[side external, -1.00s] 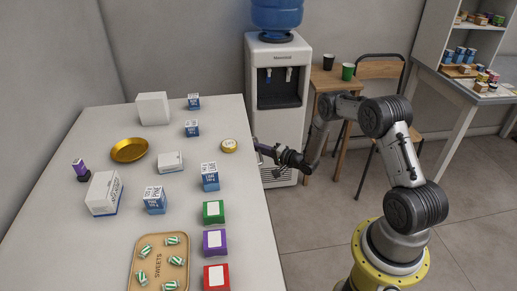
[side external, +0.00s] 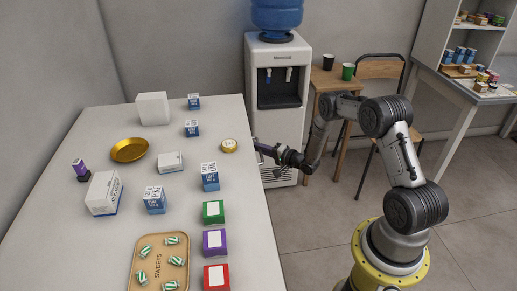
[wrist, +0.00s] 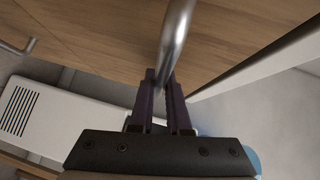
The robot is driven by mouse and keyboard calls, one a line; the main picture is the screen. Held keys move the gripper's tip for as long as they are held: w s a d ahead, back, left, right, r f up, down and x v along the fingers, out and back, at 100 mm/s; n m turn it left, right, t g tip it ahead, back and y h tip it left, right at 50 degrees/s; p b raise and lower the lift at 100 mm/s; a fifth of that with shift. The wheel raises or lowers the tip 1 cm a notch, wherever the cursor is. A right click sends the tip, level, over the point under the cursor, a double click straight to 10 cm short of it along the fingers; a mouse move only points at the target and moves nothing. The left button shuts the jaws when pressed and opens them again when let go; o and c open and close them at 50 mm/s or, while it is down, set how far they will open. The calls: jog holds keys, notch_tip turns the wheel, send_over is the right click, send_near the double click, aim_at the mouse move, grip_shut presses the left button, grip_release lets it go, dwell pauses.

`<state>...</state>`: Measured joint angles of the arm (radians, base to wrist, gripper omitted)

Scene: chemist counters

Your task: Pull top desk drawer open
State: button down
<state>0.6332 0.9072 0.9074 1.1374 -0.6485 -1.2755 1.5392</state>
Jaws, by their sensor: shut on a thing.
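My gripper (wrist: 161,85) is shut on a metal bar handle (wrist: 178,30) in the wrist view. The handle stands out from a brown wooden drawer front (wrist: 110,30). In the side external view my gripper (side external: 258,146) is at the right edge of the white desk (side external: 110,240), just below the level of its top. The desk top hides the drawer front and the handle there, so I cannot tell from the pictures how far the drawer is out.
Another metal handle (wrist: 20,46) shows at the left in the wrist view. Small boxes, a gold dish (side external: 130,150) and a sweets tray (side external: 143,280) are on the desk. A water dispenser (side external: 277,125) stands behind my gripper.

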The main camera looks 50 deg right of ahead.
jog(key=s+d, duration=1.2)
jog(key=shift+s+d, duration=0.35)
jog(key=c, duration=0.9)
grip_release()
